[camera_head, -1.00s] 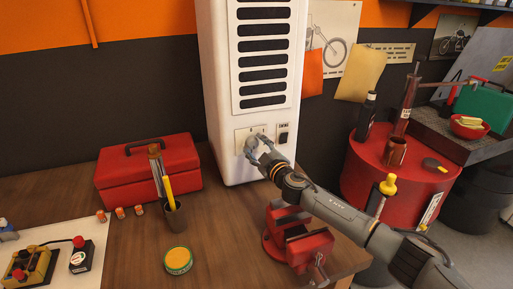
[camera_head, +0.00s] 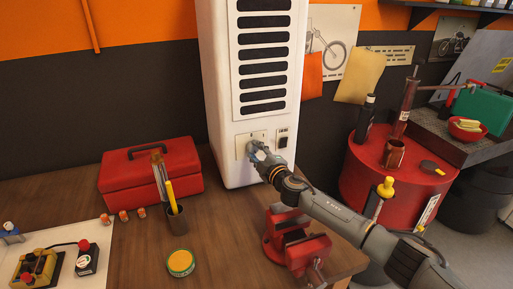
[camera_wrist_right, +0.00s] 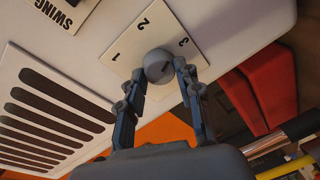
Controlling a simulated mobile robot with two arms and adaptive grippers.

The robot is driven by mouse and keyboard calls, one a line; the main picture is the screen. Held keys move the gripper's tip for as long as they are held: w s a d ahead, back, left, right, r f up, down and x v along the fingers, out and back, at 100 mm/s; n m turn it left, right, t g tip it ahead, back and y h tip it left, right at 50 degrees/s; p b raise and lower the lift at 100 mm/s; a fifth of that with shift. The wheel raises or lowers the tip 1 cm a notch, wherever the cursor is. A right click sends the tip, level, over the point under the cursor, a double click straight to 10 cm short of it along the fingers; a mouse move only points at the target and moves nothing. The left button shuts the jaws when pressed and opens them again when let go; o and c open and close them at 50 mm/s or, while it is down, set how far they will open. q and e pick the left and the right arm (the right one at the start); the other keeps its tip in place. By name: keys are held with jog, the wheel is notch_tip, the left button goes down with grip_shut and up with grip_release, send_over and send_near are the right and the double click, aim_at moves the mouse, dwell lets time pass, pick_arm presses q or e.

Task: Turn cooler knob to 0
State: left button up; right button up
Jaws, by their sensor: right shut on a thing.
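The white cooler (camera_head: 226,100) stands upright on the workbench against the wall, with dark vent slots on its front. Its round grey knob (camera_wrist_right: 158,66) sits on a pale dial plate (camera_wrist_right: 140,42), where the numbers 1, 2 and 3 show in the right wrist view; no 0 is visible there. My right gripper (camera_wrist_right: 160,78) is shut on the knob, one finger on each side. In the head view the right gripper (camera_head: 256,152) covers most of the knob. My left gripper is not in view.
A SWING switch (camera_head: 283,139) is right of the dial. A red vise (camera_head: 290,240) sits below my right arm. A red toolbox (camera_head: 150,175), a pen cup (camera_head: 175,215) and a yellow-lidded tin (camera_head: 180,263) are on the bench. A red drum (camera_head: 375,185) stands at right.

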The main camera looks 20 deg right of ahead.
jog(key=n+p, duration=0.2)
jog(key=n, duration=0.1)
jog(key=shift+a+r+n, duration=0.1)
jog(key=shift+r+n, duration=0.1)
jog(key=shift+n, duration=0.1)
jog(key=n+h+p, duration=0.1)
jog(key=n+p, duration=0.1)
jog(key=n, duration=0.1)
jog(key=shift+g+p, duration=0.3)
jog(key=n+p, duration=0.1)
jog(key=n, duration=0.2)
jog(key=shift+f+h+p, duration=0.1)
jog(key=shift+h+p, duration=0.2)
jog(key=shift+p, duration=0.05)
jog(key=n+p, duration=0.1)
jog(key=n, duration=0.1)
jog(key=shift+a+n+h, duration=0.1)
jog(key=shift+n+h, duration=0.2)
jog(key=shift+n, duration=0.1)
jog(key=n, duration=0.3)
jog(key=shift+f+h, duration=0.15)
jog(key=shift+h, duration=0.25)
jog(key=n+h, duration=0.1)
jog(key=n, duration=0.4)
jog(key=shift+f, duration=0.1)
jog(key=n, duration=0.4)
jog(key=shift+t, duration=0.4)
jog(key=shift+f+n+t+h, duration=0.1)
jog(key=shift+n+t+h, duration=0.2)
jog(key=shift+n, duration=1.9)
